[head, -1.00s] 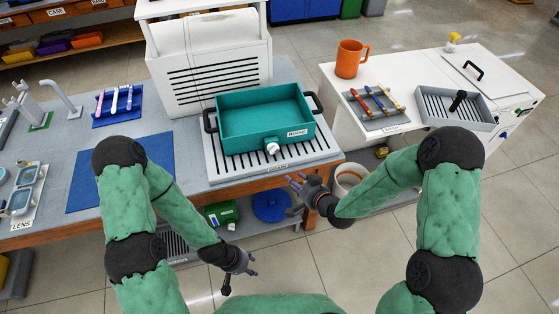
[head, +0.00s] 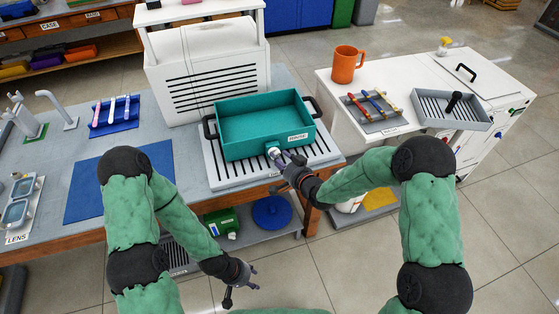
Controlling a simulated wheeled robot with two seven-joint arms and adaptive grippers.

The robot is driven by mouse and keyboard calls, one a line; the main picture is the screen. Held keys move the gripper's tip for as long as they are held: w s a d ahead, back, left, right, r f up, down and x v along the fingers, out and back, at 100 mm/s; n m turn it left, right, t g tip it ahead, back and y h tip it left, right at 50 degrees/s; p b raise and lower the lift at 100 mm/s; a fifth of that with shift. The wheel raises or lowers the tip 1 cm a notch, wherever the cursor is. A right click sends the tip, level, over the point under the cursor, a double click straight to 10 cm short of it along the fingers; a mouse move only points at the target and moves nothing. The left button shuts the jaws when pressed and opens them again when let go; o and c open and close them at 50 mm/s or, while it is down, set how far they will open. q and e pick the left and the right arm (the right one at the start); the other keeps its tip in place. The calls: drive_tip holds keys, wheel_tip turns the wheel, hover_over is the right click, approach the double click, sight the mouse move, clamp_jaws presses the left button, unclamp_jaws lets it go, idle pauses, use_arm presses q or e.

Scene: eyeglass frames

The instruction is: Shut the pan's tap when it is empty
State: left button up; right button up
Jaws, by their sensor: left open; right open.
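The teal pan (head: 262,126) sits on the grey slotted drainboard (head: 222,174) near the front of the bench. It has black side handles and a label on its front wall. Its white tap (head: 272,153) is on the front wall and is partly hidden by my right gripper. The pan's visible floor looks bare. My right gripper (head: 282,158) is open, with its fingers at the tap; I cannot tell whether they touch it. My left gripper (head: 241,287) is open and empty, low in front of the bench.
A white vented box (head: 205,80) stands behind the pan. A blue mat (head: 120,180) lies to the left. An orange mug (head: 347,65) and a tray of coloured temples (head: 372,108) are on the white cabinet at right. A blue round lid (head: 271,211) is below the bench.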

drive_tip(key=shift+w+a+f, duration=0.1)
drive_tip(key=shift+w+a, duration=0.15)
drive_tip(key=shift+w, duration=0.15)
clamp_jaws()
